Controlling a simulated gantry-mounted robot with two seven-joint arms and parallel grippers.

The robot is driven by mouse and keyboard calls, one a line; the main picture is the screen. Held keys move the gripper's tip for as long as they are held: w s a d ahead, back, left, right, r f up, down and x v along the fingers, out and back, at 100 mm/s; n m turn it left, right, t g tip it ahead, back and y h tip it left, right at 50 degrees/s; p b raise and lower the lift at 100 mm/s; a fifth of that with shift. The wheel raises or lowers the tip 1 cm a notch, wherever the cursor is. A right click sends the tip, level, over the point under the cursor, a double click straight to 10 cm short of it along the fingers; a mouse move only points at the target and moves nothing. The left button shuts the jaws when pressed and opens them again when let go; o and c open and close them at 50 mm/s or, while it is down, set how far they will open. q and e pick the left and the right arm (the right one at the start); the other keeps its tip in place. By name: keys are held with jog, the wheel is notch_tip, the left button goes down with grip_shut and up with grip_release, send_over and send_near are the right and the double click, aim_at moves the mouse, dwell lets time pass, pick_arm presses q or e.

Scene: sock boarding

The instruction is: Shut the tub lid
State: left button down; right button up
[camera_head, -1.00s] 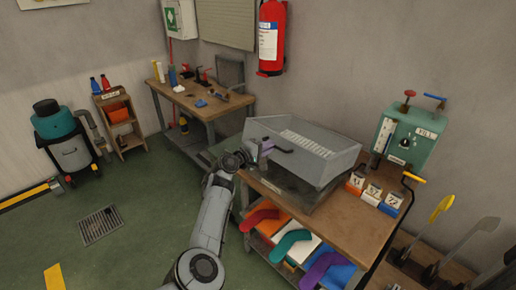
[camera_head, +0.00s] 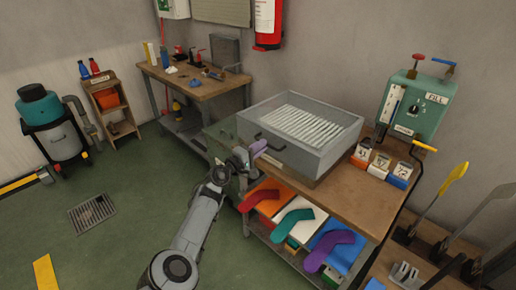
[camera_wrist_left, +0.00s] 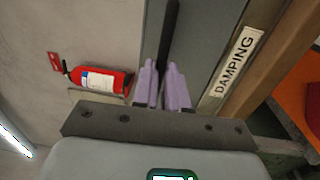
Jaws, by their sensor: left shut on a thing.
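The grey tub (camera_head: 335,157) stands on the wooden bench, with white ribs (camera_head: 300,127) showing inside its top. A dark handle (camera_head: 271,146) shows at its near left side. My left gripper (camera_head: 257,148) is at this handle, its purple fingers near the tub's left corner. In the left wrist view, the purple fingers (camera_wrist_left: 162,88) are shut on the dark handle bar (camera_wrist_left: 168,35), in front of a grey panel. A strip labelled DAMPING (camera_wrist_left: 238,62) runs beside it. I cannot tell how far the lid is from the rim. My right gripper is out of view.
A green FILL box (camera_head: 415,105) and numbered blocks (camera_head: 378,165) stand right of the tub. Coloured sock shapes (camera_head: 292,222) lie on the shelf below. A second table (camera_head: 195,84) is behind left. The floor at left is mostly clear.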

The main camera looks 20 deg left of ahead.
pick_arm(q)
jog(key=shift+f, duration=0.8)
jog(key=c, duration=1.2)
grip_release()
jog(key=shift+o, duration=0.2)
jog(key=shift+r, duration=0.15)
jog(key=shift+r, duration=0.15)
jog(key=r+p+v, duration=0.1)
jog(key=p+v, duration=0.6)
jog(key=v, duration=0.3)
jog(key=shift+s+f, duration=0.4)
jog(key=shift+f, duration=0.1)
jog(key=shift+a, duration=0.2)
